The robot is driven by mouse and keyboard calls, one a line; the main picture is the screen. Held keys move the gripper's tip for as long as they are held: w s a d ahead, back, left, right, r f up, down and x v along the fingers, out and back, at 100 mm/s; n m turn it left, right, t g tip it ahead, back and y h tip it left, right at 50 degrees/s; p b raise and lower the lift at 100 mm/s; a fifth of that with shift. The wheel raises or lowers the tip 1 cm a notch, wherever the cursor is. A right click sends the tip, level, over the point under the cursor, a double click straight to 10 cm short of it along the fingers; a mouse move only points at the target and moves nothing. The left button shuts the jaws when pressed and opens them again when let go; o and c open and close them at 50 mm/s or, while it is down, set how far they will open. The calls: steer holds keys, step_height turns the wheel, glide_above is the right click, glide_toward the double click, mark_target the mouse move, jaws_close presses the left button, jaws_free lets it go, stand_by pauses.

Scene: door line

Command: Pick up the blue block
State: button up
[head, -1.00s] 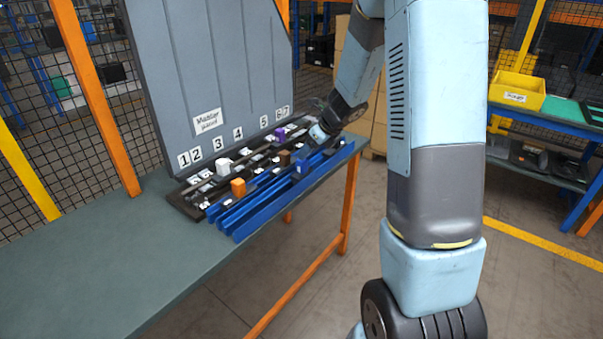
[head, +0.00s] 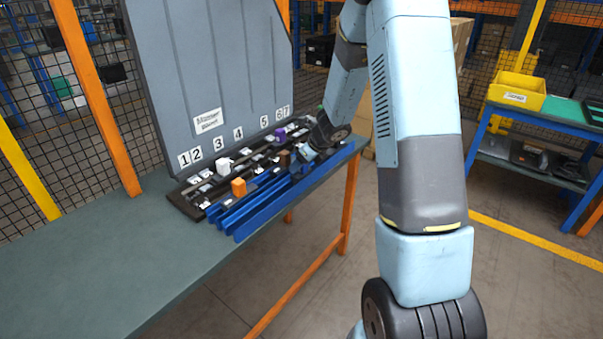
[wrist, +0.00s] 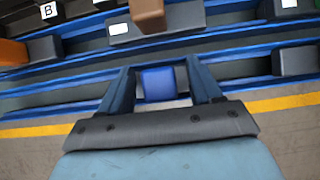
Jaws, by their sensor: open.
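The blue block (wrist: 159,84) shows in the wrist view, between the two fingers of my gripper (wrist: 160,78). The fingers stand apart on either side of it, with a visible gap on the right; contact on the left side is unclear. In the head view my gripper (head: 303,160) is over the right part of the blue rails (head: 250,212), and the blue block is hidden behind it there.
A brown block (wrist: 147,14) lies just beyond the blue one. An orange block (head: 238,187), a white block (head: 224,166) and a purple block (head: 281,136) sit along the rails. A grey numbered panel (head: 215,60) rises behind. The left bench top (head: 90,260) is clear.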

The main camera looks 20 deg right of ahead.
steer(key=shift+c, duration=0.3)
jaws_close()
steer(key=shift+r, duration=0.1)
